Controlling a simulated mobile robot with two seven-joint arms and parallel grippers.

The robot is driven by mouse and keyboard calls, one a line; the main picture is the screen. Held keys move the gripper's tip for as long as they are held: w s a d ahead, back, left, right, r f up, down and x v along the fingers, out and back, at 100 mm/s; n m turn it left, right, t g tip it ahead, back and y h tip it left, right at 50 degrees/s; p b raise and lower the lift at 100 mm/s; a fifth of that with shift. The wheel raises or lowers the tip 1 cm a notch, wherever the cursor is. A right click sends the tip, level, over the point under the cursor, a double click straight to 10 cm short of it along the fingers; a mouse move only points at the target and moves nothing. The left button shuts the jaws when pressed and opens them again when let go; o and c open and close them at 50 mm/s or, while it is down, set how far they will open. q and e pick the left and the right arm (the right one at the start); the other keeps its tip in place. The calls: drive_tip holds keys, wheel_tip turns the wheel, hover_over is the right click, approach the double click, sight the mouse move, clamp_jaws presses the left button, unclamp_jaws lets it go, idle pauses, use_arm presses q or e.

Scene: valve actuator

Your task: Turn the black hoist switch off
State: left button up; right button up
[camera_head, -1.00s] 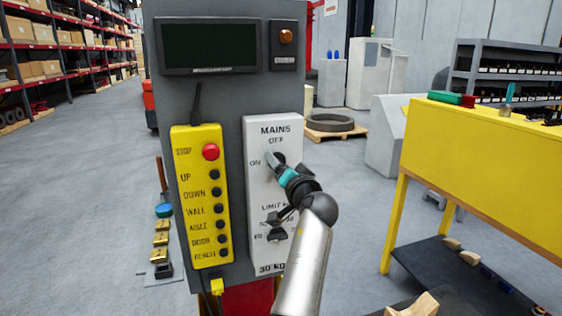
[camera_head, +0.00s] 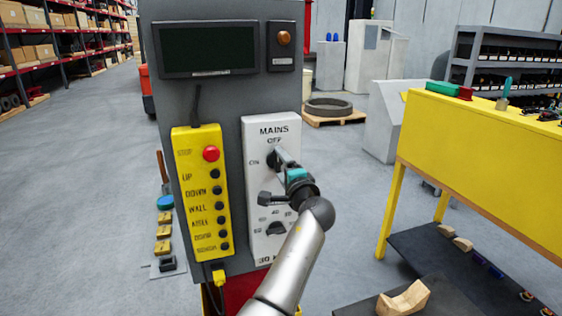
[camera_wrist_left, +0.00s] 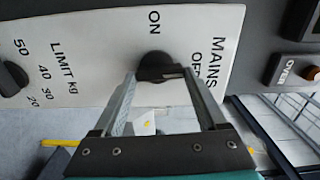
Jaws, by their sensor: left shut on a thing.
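The black hoist switch (camera_head: 271,160) is a rotary knob on the white MAINS panel (camera_head: 262,205), with OFF printed above it and ON to its left. In the left wrist view the black switch (camera_wrist_left: 158,66) sits between the fingertips, below the ON label and left of OFF. Its bar appears to lie along the direction of OFF. My left gripper (camera_head: 279,157) comes from the lower right and is shut on the switch; it also shows in the left wrist view (camera_wrist_left: 162,80). The fingers hide part of the knob. My right gripper is not in view.
A second black knob (camera_head: 276,229), with the LIMIT kg scale, sits lower on the panel. A yellow push-button box (camera_head: 203,190) with a red stop button (camera_head: 211,153) is to the left. A yellow bench (camera_head: 470,145) stands at the right.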

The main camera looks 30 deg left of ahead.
use_arm(q)
drive_tip(key=shift+m, duration=0.5)
drive_tip(key=o, duration=1.3)
